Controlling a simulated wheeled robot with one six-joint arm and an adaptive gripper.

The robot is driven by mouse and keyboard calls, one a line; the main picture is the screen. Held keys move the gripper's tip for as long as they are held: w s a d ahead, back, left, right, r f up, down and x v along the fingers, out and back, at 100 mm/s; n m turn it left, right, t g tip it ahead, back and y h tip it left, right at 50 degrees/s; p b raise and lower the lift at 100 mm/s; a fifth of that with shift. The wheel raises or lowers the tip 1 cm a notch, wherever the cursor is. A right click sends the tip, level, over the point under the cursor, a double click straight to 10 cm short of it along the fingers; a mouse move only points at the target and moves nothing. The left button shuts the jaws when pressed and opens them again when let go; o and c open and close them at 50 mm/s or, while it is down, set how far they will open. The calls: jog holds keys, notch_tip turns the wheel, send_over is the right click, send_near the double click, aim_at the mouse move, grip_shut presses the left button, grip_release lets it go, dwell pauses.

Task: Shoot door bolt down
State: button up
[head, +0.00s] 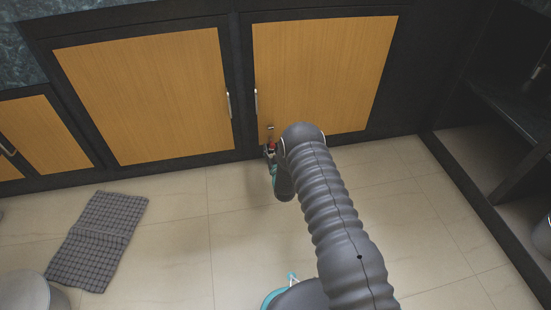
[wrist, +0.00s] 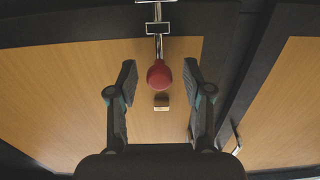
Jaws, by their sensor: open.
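The door bolt's round red knob (wrist: 159,74) sits between my open fingers in the wrist view, with space on both sides. A steel rod runs from the knob up the picture through a bracket (wrist: 158,28) towards a metal piece at the top edge, by the dark frame. In the head view a little red of the knob (head: 272,147) shows beside my gripper (head: 271,155), low on the right wooden door (head: 320,70). My wrist hides most of the bolt there. My gripper is open and holds nothing.
A small metal bracket (wrist: 161,102) is on the door, apart from the knob. Bar handles stand on the right door (head: 256,101) and left door (head: 229,104). A grey checked mat (head: 98,238) lies on the tiles at left. Dark shelving (head: 510,110) stands at right.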

jog(key=s+d, duration=0.2)
jog(key=s, duration=0.8)
jog(key=shift+s, duration=0.4)
jog(key=shift+d, duration=0.1)
jog(key=w+d+r+g+h+p, duration=0.1)
jog(key=w+d+r+g+p, duration=0.1)
jog(key=r, duration=1.2)
jog(key=w+d+r+g+p, duration=0.2)
jog(key=r, duration=1.2)
jog(key=s+d+r+m+g+h+p, duration=0.1)
jog(key=s+d+r, duration=0.15)
jog(key=r, duration=0.25)
jog(key=s+d+r+g+p, duration=0.1)
jog(key=s+r, duration=0.2)
jog(key=r, duration=0.2)
jog(key=s+d+r+g+h+p, duration=0.1)
jog(key=s+d+r, duration=0.1)
jog(key=s+r, duration=0.55)
jog(key=s+d+r+g+p, duration=0.15)
jog(key=s+r, duration=0.35)
jog(key=s, duration=0.5)
jog(key=s+d+r+g+p, duration=0.1)
jog(key=s+r, duration=0.1)
jog(key=s, duration=0.8)
jog(key=s+d+r+m+g+p, duration=0.1)
jog(key=s+d+r+g, duration=0.1)
jog(key=s, duration=0.9)
